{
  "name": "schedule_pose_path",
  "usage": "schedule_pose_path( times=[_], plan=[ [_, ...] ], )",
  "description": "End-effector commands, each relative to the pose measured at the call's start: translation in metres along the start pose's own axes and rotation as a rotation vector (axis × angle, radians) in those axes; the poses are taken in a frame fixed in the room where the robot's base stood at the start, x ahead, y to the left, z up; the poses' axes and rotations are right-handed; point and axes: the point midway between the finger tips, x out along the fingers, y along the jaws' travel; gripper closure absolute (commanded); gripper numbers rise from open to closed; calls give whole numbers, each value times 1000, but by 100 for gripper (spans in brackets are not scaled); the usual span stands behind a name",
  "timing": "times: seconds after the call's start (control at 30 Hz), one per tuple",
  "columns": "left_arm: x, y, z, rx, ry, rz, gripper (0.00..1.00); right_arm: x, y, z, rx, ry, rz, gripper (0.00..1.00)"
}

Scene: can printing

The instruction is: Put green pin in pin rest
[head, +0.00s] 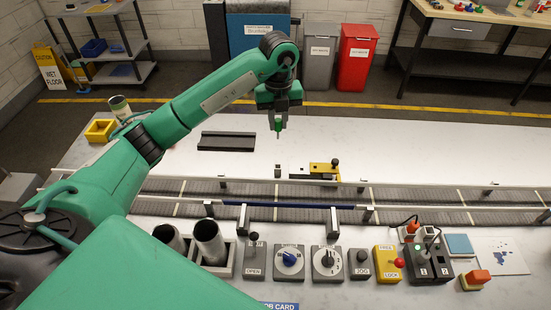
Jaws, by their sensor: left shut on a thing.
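My left gripper (279,112) hangs pointing down above the white worktop, right of the dark tray. It is shut on a small green pin (278,125), which points downward, with clear space between it and the worktop. A dark shallow tray (227,141) lies on the worktop to the left of the pin and is empty as far as I can see. A small yellow open box (99,130) stands at the far left. I cannot tell which of these is the pin rest. My right gripper is not in view.
A yellow and black fixture (323,168) stands at the conveyor (420,195), just in front of the gripper. In front are two dark cups (209,242), several knobs and levers, and a yellow lock box (388,265). The worktop at the back right is clear.

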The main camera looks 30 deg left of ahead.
Motion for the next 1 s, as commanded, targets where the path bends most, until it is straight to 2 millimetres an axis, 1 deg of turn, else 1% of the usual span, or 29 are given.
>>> schedule_pose_path(
  times=[0.03,0.07,0.17,0.2,0.3,0.4,0.5,0.67,0.9,1.0],
  plan=[
    [10,0,-1,-1,5,1,100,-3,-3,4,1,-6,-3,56],
    [16,0,-1,-1,6,2,100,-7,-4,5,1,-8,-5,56],
    [42,1,-2,0,5,3,100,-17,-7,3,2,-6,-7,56],
    [53,1,-1,-1,6,4,100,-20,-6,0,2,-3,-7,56],
    [76,0,-1,-1,4,2,100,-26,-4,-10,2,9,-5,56],
    [94,0,-1,0,3,1,100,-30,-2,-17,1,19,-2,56],
    [104,0,0,0,1,-1,100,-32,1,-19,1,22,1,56],
    [115,0,0,0,2,-1,100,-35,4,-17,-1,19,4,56],
    [148,0,0,0,1,0,100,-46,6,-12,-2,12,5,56],
    [151,-1,0,1,-1,-2,100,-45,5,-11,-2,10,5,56]
  ],
)
